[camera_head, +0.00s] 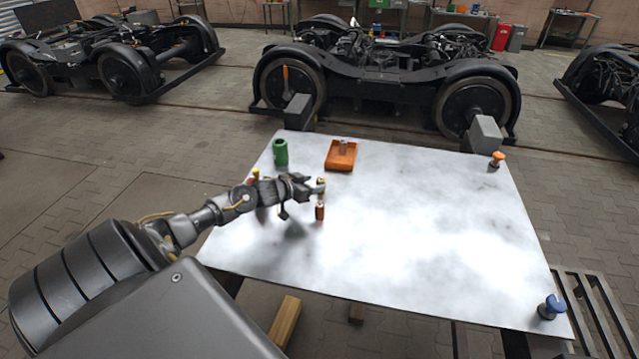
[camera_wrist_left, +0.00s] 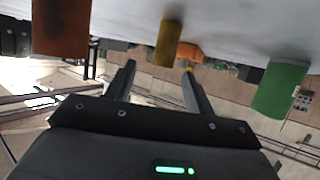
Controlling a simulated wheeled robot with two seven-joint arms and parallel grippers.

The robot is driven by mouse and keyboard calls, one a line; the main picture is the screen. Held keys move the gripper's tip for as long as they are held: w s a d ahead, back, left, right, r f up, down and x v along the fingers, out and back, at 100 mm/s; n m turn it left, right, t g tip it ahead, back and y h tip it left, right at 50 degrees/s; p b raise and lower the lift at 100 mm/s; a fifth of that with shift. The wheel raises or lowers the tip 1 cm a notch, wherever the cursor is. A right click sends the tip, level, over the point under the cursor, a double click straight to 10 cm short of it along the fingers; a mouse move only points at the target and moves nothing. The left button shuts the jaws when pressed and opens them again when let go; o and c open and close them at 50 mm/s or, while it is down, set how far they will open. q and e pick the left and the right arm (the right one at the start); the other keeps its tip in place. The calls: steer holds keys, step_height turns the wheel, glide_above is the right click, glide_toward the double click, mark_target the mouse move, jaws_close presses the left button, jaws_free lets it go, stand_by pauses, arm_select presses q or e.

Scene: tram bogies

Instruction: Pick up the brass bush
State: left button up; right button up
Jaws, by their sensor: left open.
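The brass bush (camera_wrist_left: 168,42) is a small yellow cylinder standing on the white table top. In the head view it shows as a small brass-coloured shape (camera_head: 321,182) at the fingertips, partly hidden by them. My left gripper (camera_head: 311,186) is open, low over the table's left part. In the wrist view, which is upside down, the bush shows between the directions of the two fingers (camera_wrist_left: 158,72), near their tips. I cannot tell whether it is inside the jaws. Nothing is visibly gripped. My right gripper is not in view.
A copper-brown cylinder (camera_head: 320,212) stands close on the near side of the gripper. A green cylinder (camera_head: 280,152) and an orange tray (camera_head: 341,157) stand farther back. Orange (camera_head: 497,159) and blue (camera_head: 550,308) knobbed items stand at the right edge. The table's middle and right are clear.

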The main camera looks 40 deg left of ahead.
mark_target(318, 182)
arm_select(q)
steer(key=shift+a+p+x, duration=0.2)
steer(key=shift+p+x, duration=0.15)
steer(key=shift+x, duration=2.3)
steer(key=shift+s+f, duration=0.1)
steer(key=shift+c, duration=0.4)
steer(key=c, duration=1)
